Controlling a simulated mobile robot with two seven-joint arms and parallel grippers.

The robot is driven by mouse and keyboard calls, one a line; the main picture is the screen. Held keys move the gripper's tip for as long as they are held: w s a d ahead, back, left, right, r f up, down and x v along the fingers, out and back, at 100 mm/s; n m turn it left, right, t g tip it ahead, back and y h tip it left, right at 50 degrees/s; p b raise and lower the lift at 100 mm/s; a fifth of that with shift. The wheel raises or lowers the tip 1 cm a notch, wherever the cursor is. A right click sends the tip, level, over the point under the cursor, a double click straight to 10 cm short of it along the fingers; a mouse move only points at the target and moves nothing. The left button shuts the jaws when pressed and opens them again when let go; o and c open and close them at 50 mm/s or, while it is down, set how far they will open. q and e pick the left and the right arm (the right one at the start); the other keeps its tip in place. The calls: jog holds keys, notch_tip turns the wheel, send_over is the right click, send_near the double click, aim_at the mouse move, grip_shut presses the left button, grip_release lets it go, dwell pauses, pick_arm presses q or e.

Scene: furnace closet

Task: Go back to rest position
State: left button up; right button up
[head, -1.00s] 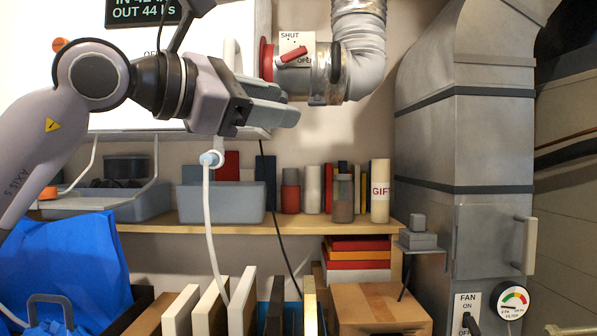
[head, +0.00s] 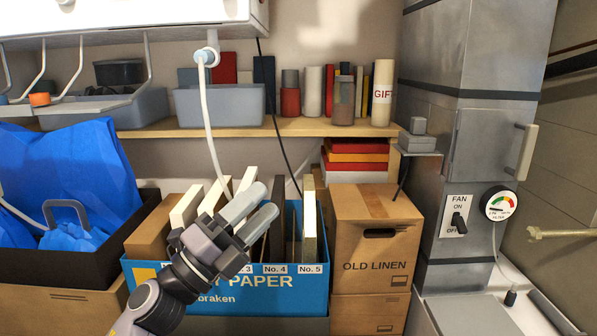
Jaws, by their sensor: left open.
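My left gripper (head: 258,212) is in the lower middle of the head view, its arm coming up from the bottom left. Its two grey fingers point up and to the right, apart, with nothing seen between them. It is in front of the blue box (head: 306,292) of upright boards and papers, and hides part of its front and contents. I cannot tell whether it touches the box. My right gripper is not in view.
A cardboard box marked OLD LINEN (head: 376,240) stands right of the blue box. A dark crate (head: 50,272) with blue bags is at left. A wooden shelf (head: 290,127) holds bins and books. A metal duct (head: 470,150) with a fan switch (head: 458,224) stands at right.

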pick_arm(q)
jog(key=s+a+f+n+t+y, duration=0.1)
jog(key=s+a+f+n+y, duration=0.2)
jog(key=f+n, duration=0.45)
jog(key=s+a+f+n+t+y, duration=0.1)
jog(key=a+f+n+y, duration=0.2)
jog(key=f+n+y, duration=0.45)
jog(key=s+a+f+n+t+y, duration=0.1)
jog(key=a+f+n+y, duration=0.3)
jog(key=f, duration=0.5)
jog(key=s+a+f+n+g+y, duration=0.1)
jog(key=s+f+n+g, duration=0.3)
jog(key=s+f, duration=0.5)
jog(key=s+a+f+n+g+y+p, duration=0.1)
jog(key=s+a+f+n+g, duration=0.2)
jog(key=s+f, duration=0.6)
jog(key=shift+s+f+n+g, duration=0.35)
jog(key=shift+s+n, duration=0.25)
jog(key=shift+n, duration=0.5)
dwell(2.1)
